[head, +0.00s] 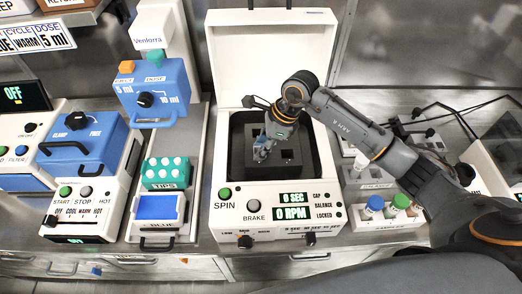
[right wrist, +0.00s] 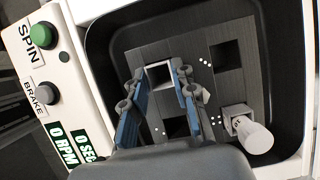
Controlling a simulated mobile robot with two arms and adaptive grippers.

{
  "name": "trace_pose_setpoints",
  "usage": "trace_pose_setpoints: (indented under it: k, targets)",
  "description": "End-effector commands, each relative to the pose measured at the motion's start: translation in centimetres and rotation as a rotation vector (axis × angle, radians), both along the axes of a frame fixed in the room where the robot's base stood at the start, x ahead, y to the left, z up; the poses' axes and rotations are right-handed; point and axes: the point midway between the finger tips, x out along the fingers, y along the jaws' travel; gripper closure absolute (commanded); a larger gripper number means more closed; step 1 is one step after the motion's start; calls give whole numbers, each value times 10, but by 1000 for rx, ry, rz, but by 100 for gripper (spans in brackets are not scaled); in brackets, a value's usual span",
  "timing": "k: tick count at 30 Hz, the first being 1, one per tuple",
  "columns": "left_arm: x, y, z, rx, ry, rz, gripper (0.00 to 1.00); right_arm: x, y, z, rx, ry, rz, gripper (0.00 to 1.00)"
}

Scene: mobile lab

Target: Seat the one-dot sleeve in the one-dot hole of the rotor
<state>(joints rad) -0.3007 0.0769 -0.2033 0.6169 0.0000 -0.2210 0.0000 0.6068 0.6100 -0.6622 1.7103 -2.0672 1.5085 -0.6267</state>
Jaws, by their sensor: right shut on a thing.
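The dark grey square rotor (head: 287,170) sits inside the open white centrifuge; it also shows in the right wrist view (right wrist: 195,48). My right gripper (head: 262,152) reaches down over the rotor's left part. In the right wrist view its blue fingers (right wrist: 160,72) are shut on a pale square sleeve (right wrist: 158,76) at the rotor's upper-left position. I cannot tell how deep the sleeve sits, and no dot mark shows there. Bare square holes show at upper right (right wrist: 228,55) and lower left (right wrist: 178,127). The lower-right position holds a sleeve with a white-capped tube (right wrist: 252,134). My left gripper is not in view.
The chamber wall (right wrist: 100,40) stands close around the rotor. The raised lid (head: 270,50) is behind it. SPIN (head: 225,193) and BRAKE (head: 253,205) buttons are on the front. A rack with capped tubes (head: 385,222) stands at right, and a teal tip box (head: 167,172) at left.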

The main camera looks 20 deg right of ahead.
Motion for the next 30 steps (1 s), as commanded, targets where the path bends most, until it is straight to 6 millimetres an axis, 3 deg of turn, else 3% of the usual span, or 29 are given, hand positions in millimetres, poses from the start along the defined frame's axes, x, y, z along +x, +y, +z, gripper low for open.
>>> trace_pose_setpoints:
  k: [4, 11, 12, 15, 24, 30]
  targets:
    - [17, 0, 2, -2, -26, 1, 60, 1, 0, 0, 0, -3, 0, 90]
    - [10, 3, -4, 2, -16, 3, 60, 1, 0, -5, -1, -2, 0, 90]
    - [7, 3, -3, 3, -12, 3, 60, 1, 0, -3, 0, -2, 0, 67]
    - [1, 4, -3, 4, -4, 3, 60, 0, 0, -3, 0, -1, 1, 50]
    - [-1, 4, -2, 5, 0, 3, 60, 0, 0, -2, 0, -1, 1, 50]
    - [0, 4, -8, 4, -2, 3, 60, 0, -8, 15, -2, -7, 0, 50]
